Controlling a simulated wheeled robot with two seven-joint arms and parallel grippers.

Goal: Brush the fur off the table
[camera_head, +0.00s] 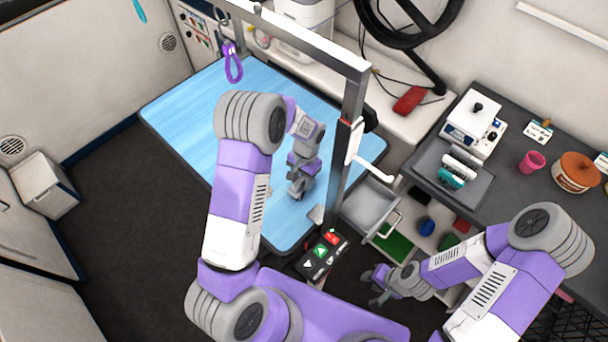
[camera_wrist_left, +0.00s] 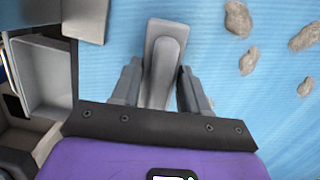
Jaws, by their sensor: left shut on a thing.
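The blue grooming table (camera_head: 190,120) fills the middle of the head view. My left gripper (camera_head: 300,188) is low over its near right part. In the left wrist view my left gripper (camera_wrist_left: 160,92) is shut on the grey handle of a brush (camera_wrist_left: 166,48). Several beige fur clumps lie on the blue top (camera_wrist_left: 215,110) to the right of the brush, among them one clump (camera_wrist_left: 240,18) and another (camera_wrist_left: 248,60). I cannot make out the fur in the head view. My right gripper (camera_head: 376,286) hangs off the table, by the shelves; its jaw opening is unclear.
A grey post and beam (camera_head: 352,90) rise at the table's right edge. A control panel (camera_head: 322,252) and a grey drawer (camera_head: 370,205) sit beside it. A purple loop (camera_head: 232,62) hangs above the table. A dark counter (camera_head: 520,185) with tubs stands right.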

